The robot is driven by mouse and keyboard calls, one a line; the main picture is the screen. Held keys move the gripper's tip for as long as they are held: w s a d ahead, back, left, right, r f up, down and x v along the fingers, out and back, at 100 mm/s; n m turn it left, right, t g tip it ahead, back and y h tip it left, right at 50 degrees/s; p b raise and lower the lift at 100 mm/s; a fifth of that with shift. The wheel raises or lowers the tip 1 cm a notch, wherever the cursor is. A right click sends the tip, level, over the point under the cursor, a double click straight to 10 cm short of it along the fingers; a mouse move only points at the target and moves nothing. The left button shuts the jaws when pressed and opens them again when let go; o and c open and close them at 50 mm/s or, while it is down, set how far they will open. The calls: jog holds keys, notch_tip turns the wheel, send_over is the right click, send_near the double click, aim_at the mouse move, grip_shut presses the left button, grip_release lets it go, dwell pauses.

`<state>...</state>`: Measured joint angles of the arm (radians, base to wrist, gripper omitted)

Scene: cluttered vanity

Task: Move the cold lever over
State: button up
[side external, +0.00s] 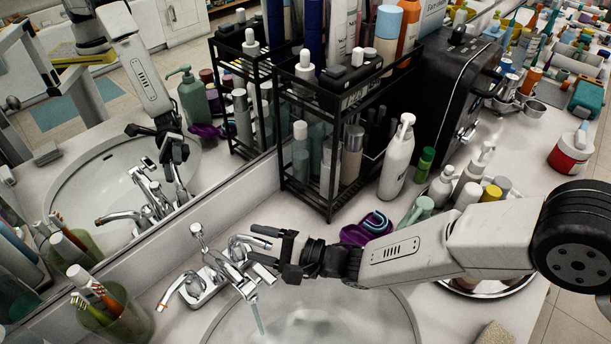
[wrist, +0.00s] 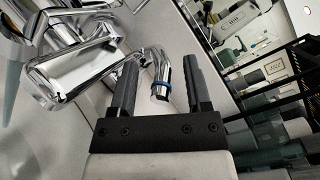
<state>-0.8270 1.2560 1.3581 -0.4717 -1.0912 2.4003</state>
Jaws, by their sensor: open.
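The chrome faucet (side external: 205,283) stands behind the sink basin. The other lever (side external: 170,290), with an orange-red mark, is at the left end. My gripper (side external: 261,244) is open at the cold lever, its fingers pointing left in the side view. In the wrist view, the lever's end lies between the two fingers (wrist: 160,65), with gaps on both sides. A bluish stream of water (side external: 258,318) falls from the spout.
A black rack (side external: 330,195) of bottles stands behind my gripper. A purple item (side external: 354,235) and several bottles are to the right. A green cup with toothbrushes (side external: 118,320) is at left. The mirror (side external: 60,190) runs behind. The basin (side external: 340,325) is open below.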

jog(key=shift+a, duration=0.1)
grip_shut()
dwell(1.5)
